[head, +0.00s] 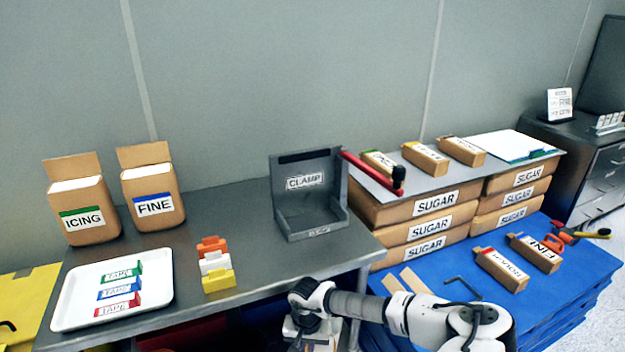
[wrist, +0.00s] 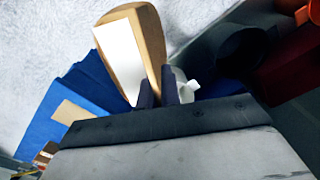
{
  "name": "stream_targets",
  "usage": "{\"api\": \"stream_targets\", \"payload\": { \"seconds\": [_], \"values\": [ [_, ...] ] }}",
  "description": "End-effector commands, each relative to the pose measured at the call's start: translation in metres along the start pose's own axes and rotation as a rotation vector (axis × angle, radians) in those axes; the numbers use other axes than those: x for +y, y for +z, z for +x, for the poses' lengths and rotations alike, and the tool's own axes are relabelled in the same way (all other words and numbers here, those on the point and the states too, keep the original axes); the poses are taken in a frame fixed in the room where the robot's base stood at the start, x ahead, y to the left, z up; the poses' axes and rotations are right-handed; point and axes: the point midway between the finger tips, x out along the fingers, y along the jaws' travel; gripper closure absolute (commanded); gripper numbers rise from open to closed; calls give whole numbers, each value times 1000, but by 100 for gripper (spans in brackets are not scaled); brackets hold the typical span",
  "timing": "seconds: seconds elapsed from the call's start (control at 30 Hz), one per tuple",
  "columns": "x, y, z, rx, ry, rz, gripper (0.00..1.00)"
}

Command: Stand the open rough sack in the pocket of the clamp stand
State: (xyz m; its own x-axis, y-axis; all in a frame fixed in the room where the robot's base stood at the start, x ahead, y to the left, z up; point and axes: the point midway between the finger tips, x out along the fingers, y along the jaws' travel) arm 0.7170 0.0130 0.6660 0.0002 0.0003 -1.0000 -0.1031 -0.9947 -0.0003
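The grey clamp stand (head: 310,189), labelled CLAMP, stands on the metal table with its open, empty pocket facing the front. My gripper (head: 308,318) is low at the table's front edge, in front of the stand. It is shut on an open brown sack with a white top. In the wrist view the sack (wrist: 153,45) rises between the two fingers (wrist: 158,93). In the head view only a small part of the sack (head: 318,341) shows, at the bottom edge. Its name label is not readable.
ICING (head: 85,209) and FINE (head: 153,195) sacks stand open on the table at left. A white tray (head: 68,303) holds tape pieces, and coloured clips (head: 215,262) lie beside it. A red-handled tool (head: 373,172) juts near the stand's right side. SUGAR boxes (head: 425,228) are stacked at right.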

Motion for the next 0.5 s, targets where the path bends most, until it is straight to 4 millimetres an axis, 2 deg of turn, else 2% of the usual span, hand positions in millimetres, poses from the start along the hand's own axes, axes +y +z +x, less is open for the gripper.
{"api": "stream_targets", "payload": {
  "seconds": [0.13,0.33,0.5],
  "values": [
    [6,0,26,1,0,-47,100],
    [13,1,51,1,1,-96,100],
    [13,2,55,1,-2,-103,100]
  ]
}}
